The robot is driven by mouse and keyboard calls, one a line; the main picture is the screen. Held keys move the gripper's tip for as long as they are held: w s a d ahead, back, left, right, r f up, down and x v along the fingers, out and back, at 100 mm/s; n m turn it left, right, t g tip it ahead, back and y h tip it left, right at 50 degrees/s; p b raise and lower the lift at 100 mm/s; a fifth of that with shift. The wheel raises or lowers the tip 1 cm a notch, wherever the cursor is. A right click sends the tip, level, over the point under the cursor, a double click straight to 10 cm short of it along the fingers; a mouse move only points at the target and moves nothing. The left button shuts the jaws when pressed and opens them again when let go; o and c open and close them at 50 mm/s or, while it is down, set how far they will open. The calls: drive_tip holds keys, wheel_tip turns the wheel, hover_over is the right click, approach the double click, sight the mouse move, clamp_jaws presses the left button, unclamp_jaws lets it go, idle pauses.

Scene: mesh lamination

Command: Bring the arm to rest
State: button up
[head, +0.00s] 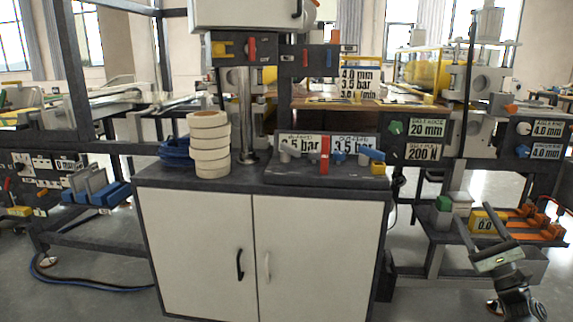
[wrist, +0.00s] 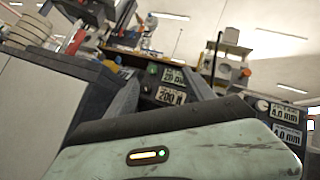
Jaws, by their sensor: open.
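My gripper (head: 497,228) is at the lower right of the head view, in front of the dark lower shelf of the machine. Its fingers are apart and point up. I see nothing between them. In the wrist view my gripper (wrist: 162,78) shows two grey fingers spread apart beyond its pale green body, with display panels visible behind the gap. I cannot tell from these views whether the arm touches anything.
A white cabinet (head: 205,240) with a dark top stands in the middle, bearing a stack of cream rings (head: 210,145) and a blue coil (head: 176,150). Orange clamps (head: 530,222) and a yellow block (head: 487,221) sit near my gripper. Open floor shows at lower left, crossed by a hose (head: 85,284).

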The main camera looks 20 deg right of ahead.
drive_tip(key=w+a+f+n+g+y+p, duration=0.1)
drive_tip(key=w+a+f+n+g+y, duration=0.35)
drive_tip(key=a, duration=0.65)
drive_tip(key=w+a+f+n+g+y, duration=0.1)
drive_tip(key=w+a+f+n+g, duration=0.45)
drive_tip(key=a+f, duration=0.4)
drive_tip(key=w+a+f+n+g+y+p, duration=0.1)
drive_tip(key=w+a+f+n+g+y, duration=0.35)
drive_tip(key=a, duration=0.75)
drive_tip(key=s+a+f+n+g+h+p, duration=0.1)
drive_tip(key=s+a+f+n+g+h, duration=0.2)
drive_tip(key=a+f+n+g+h, duration=0.4)
drive_tip(key=s+a+f+n+g+h+p, duration=0.1)
drive_tip(key=s+a+f+n+g+h, duration=0.3)
drive_tip(key=a+f+n, duration=0.35)
wheel_tip(320, 180, up, 37)
drive_tip(key=m+p, duration=0.1)
drive_tip(key=p, duration=3.7)
drive_tip(key=shift+a+f+h, duration=0.15)
drive_tip(key=shift+f+h, duration=0.05)
drive_tip(key=shift+h, duration=0.2)
drive_tip(key=shift+w, duration=0.1)
